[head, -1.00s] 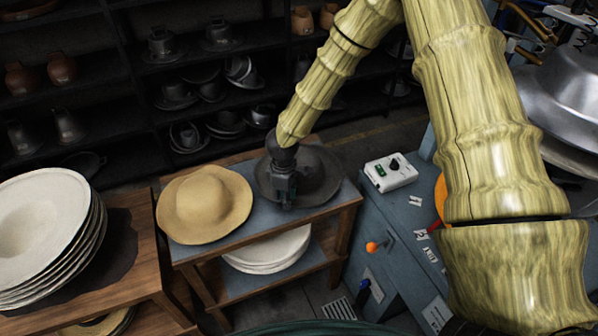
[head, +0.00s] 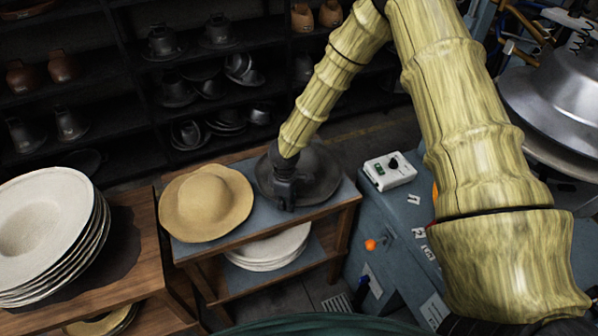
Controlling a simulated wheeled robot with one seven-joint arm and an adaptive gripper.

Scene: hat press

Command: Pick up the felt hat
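A dark grey hat (head: 322,172) lies brim down on the right part of a small wooden stand with a blue-grey top (head: 258,229). A tan hat (head: 206,198) lies to its left on the same top. My gripper (head: 287,203) points down at the left front part of the dark hat and covers some of its crown and brim. The gripper is dark against the dark hat, so I cannot tell whether its fingers are open or touch the hat.
A stack of cream hats (head: 45,235) stands on a wooden table at the left. Pale hats (head: 268,248) lie on the stand's lower shelf. A blue machine with a white control box (head: 390,171) and a metal press (head: 565,80) is at the right. Dark shelves stand behind.

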